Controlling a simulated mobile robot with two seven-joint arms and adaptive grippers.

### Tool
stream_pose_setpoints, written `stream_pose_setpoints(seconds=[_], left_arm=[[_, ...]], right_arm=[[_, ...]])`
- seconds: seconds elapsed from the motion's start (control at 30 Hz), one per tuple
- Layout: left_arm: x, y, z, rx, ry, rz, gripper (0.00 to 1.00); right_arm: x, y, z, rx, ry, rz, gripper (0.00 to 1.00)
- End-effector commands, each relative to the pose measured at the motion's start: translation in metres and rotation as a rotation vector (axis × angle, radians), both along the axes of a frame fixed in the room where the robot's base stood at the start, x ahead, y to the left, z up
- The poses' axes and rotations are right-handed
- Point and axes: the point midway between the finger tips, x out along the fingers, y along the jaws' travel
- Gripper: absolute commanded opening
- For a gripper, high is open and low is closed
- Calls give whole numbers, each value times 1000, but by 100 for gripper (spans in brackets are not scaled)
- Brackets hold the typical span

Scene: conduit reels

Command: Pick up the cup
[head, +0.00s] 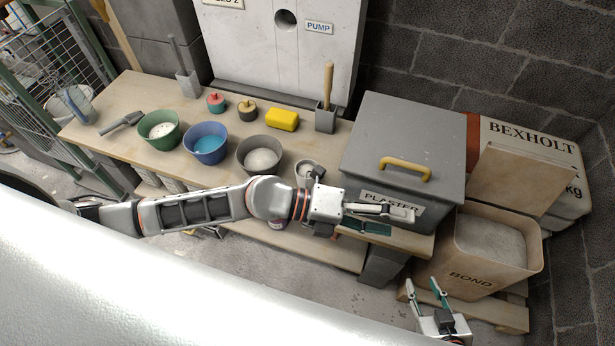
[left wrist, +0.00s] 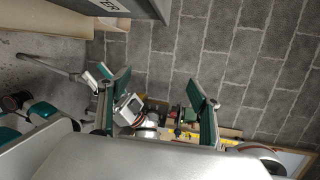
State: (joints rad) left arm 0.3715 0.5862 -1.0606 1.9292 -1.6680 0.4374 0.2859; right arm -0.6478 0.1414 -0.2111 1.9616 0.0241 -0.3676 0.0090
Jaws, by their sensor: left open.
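A small grey cup (head: 306,166) stands on the wooden bench, just left of the grey plaster bin. My left wrist hides its lower right part. My left gripper (head: 390,220) is open and empty, in front of the plaster bin and to the right of the cup, pointing right and away from it. Its spread fingers also show in the left wrist view (left wrist: 160,84), with nothing between the pads; the cup cannot be made out there. My right gripper (head: 423,287) is open and empty at the lower right, in front of the bond container.
The bench (head: 120,97) carries a green bowl (head: 148,140), a blue bowl (head: 220,157), a grey bowl (head: 246,168) and a yellow block (head: 282,119). The plaster bin (head: 380,150) and bond container (head: 470,280) crowd the right. A block wall (head: 480,60) stands behind.

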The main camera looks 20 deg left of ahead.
Motion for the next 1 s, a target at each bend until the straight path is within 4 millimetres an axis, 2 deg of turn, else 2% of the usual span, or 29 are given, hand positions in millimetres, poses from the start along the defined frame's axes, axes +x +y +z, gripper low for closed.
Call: stream_pose_setpoints(seconds=[0.13, 0.27, 0.3, 0.4, 0.53, 0.6, 0.7, 1.0], left_arm=[[14, 46, -53, 359, -237, -152, 63], [50, 112, -90, 669, -406, -212, 63], [64, 134, -96, 756, -450, -217, 63], [96, 184, -103, 940, -538, -214, 63], [127, 230, -101, 1094, -611, -194, 63], [136, 243, -100, 1140, -632, -186, 63], [143, 250, -103, 1169, -645, -182, 63], [158, 240, -127, 1168, -647, -181, 63]], right_arm=[[0, 1, 2, 1, -1, 1, 33], [0, 2, 3, 2, -1, 0, 33], [0, 2, 3, 3, -1, 0, 33], [0, 2, 4, 4, -2, -1, 33], [1, 2, 4, 4, -2, -1, 33], [1, 2, 4, 4, -2, -1, 33], [0, 2, 3, 4, -2, -1, 33], [-1, 2, -1, 4, 1, -1, 33]])
